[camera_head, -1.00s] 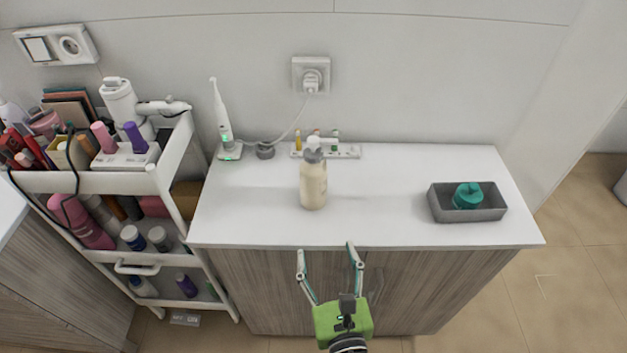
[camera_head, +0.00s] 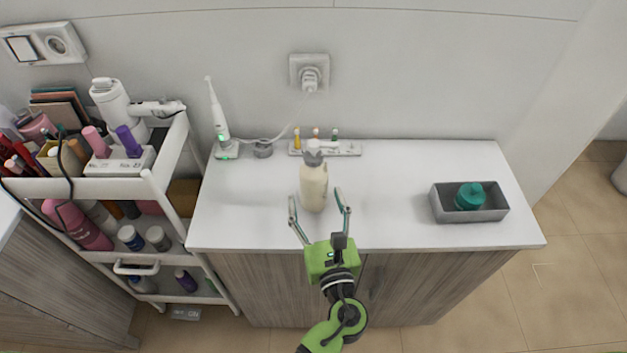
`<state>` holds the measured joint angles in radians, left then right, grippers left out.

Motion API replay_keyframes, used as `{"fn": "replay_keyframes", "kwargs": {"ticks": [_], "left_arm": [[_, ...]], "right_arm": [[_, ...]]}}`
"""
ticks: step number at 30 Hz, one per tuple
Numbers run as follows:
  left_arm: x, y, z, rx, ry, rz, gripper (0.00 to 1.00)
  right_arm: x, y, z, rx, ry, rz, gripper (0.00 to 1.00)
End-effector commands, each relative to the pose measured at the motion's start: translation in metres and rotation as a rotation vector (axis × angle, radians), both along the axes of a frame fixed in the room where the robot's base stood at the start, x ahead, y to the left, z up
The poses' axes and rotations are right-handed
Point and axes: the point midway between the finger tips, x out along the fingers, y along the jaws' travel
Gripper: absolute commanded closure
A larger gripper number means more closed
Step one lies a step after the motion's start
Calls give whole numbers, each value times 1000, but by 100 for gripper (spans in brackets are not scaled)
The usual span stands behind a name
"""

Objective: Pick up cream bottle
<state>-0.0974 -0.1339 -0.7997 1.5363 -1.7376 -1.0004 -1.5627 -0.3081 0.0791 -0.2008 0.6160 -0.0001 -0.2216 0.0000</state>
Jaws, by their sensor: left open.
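The cream bottle (camera_head: 313,188) is a beige bottle with a grey and white pump top. It stands upright on the white countertop (camera_head: 400,190), a little left of the middle. My left gripper (camera_head: 318,204) is open, coming from the front edge of the counter. Its two fingertips lie on either side of the lower part of the bottle in the picture. I cannot tell whether either finger touches the bottle. The right gripper is not in view.
A grey tray (camera_head: 470,215) with a teal bottle (camera_head: 470,196) stands at the right. An electric toothbrush (camera_head: 218,115) and a small rack (camera_head: 340,150) stand at the back. A full white cart (camera_head: 120,187) is at the left. The counter between bottle and tray is clear.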

Motion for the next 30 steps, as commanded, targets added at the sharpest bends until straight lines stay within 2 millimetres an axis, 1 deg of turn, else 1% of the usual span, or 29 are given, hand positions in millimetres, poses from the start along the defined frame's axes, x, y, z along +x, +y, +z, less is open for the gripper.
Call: {"fn": "replay_keyframes", "kwargs": {"ticks": [2, 6, 10, 14, 20, 21, 23, 24, 26, 27, 30], "left_arm": [[7, 1, 2, 1, -2, 0, 37], [28, 2, 3, 3, -1, 0, 37], [45, 5, 1, 2, -2, 0, 37], [52, 7, -1, 1, 0, -1, 37], [52, 7, -2, 0, 0, -1, 37], [52, 7, -2, 0, 0, -1, 47], [52, 7, -2, 0, 0, -1, 63], [52, 7, -2, 0, 0, -1, 73], [52, 7, -2, 0, 0, -1, 89], [52, 7, -2, 0, 0, -1, 91], [52, 7, 0, 0, -3, -1, 91]], "right_arm": [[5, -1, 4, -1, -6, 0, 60], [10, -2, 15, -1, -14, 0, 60], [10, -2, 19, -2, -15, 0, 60], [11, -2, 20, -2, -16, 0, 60], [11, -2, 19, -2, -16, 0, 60], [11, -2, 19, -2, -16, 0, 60], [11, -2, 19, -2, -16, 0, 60], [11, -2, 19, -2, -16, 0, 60], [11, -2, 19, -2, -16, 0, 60], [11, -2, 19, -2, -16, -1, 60], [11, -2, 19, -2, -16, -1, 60]]}}
